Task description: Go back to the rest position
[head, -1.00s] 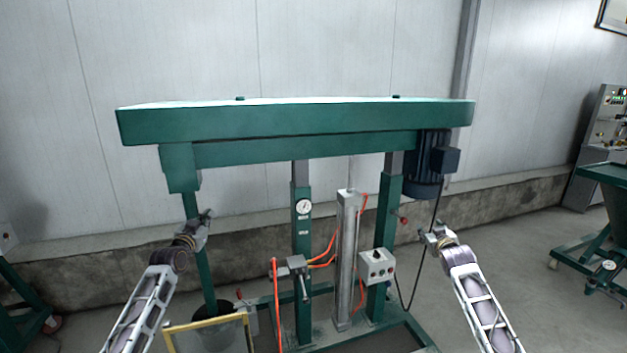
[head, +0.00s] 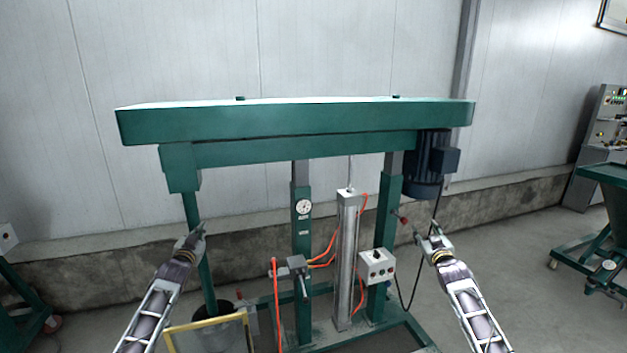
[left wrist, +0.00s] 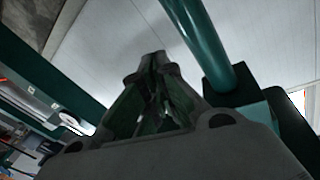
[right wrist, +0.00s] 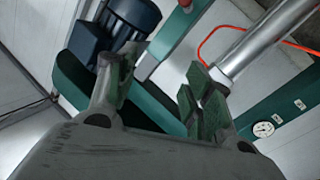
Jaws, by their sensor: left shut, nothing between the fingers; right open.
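My left gripper (head: 199,229) is raised at the left, in front of the machine's green left post. In the left wrist view its fingers (left wrist: 154,60) are closed together with nothing between them, and a green pipe (left wrist: 203,45) passes behind. My right gripper (head: 425,232) is raised at the right, by the hanging black cable (head: 411,290). In the right wrist view its two fingers (right wrist: 158,88) are apart and empty.
A green machine (head: 295,122) with a dark motor (head: 428,165) stands ahead. Its control box (head: 376,266), grey cylinder (head: 346,260) and orange hoses (head: 277,310) stand between my arms. A black bucket (head: 212,315) and yellow frame (head: 208,322) are low at left.

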